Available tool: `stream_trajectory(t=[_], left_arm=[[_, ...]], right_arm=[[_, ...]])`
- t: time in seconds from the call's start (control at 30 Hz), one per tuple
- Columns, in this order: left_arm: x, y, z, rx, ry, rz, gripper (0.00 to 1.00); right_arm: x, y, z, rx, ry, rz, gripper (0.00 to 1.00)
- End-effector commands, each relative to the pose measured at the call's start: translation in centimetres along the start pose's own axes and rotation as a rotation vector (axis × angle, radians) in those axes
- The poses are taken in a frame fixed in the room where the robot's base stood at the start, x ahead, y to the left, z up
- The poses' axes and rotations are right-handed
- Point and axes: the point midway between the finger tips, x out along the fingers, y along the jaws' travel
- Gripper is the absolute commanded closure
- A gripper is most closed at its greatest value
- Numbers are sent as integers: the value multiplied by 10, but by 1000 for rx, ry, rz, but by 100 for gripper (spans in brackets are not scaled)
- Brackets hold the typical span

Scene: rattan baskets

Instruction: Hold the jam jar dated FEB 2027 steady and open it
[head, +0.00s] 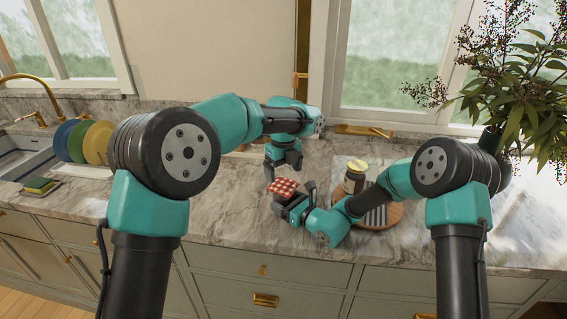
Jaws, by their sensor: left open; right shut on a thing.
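A jar with a red-and-white checkered lid (285,187) is at the middle of the counter. Its body is mostly hidden behind my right gripper, and no date can be read. My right gripper (291,198) is shut around this jar from the front right. My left gripper (283,174) is open and points down just above and behind the checkered lid; whether it touches the lid cannot be told. A second jar with a yellow lid (357,165) stands upright to the right, its label too small to read.
A round wooden board (393,216) with a striped cloth (376,217) lies at the right, partly behind my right arm. A leafy plant (530,105) stands at the far right. Colored plates (97,143), sponges (38,186) and a sink (25,158) are at the left.

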Motion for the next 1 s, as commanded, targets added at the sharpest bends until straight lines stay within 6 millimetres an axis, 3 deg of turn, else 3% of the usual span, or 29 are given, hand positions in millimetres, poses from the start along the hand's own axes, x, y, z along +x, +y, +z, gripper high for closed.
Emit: stream_trajectory(t=[0.3, 0.7, 1.0], left_arm=[[41, 0, 0, -1, 0, 3, 8], [48, 0, 0, -1, 0, 0, 8], [47, 0, 0, -1, 0, 1, 37]], right_arm=[[0, 0, 0, 0, -1, 0, 91], [0, 0, 0, 0, -1, 0, 91], [0, 0, 0, 0, -1, 0, 91]])
